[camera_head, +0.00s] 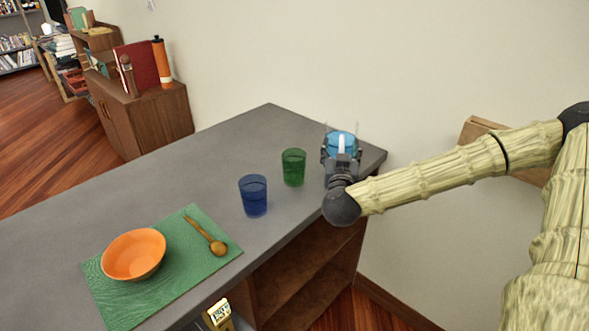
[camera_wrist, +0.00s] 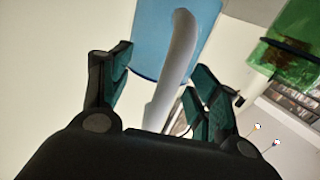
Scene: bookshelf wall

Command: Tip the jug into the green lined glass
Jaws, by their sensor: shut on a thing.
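The jug (camera_head: 342,140) is blue with a pale handle and is at the far right end of the grey counter, mostly hidden behind my gripper (camera_head: 341,158). In the wrist view the blue jug (camera_wrist: 172,40) is close, and my gripper (camera_wrist: 160,85) has its fingers on either side of the pale handle, shut on it. I cannot tell whether the jug's base touches the counter. The green lined glass (camera_head: 293,168) stands upright just left of the jug, apart from it. It also shows in the wrist view (camera_wrist: 285,45) at the upper right.
A blue glass (camera_head: 253,196) stands left of the green one, nearer the front edge. An orange bowl (camera_head: 134,255) and a wooden spoon (camera_head: 207,236) lie on a green mat (camera_head: 185,265). The counter (camera_head: 190,165) is clear behind the glasses. The wall is close behind.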

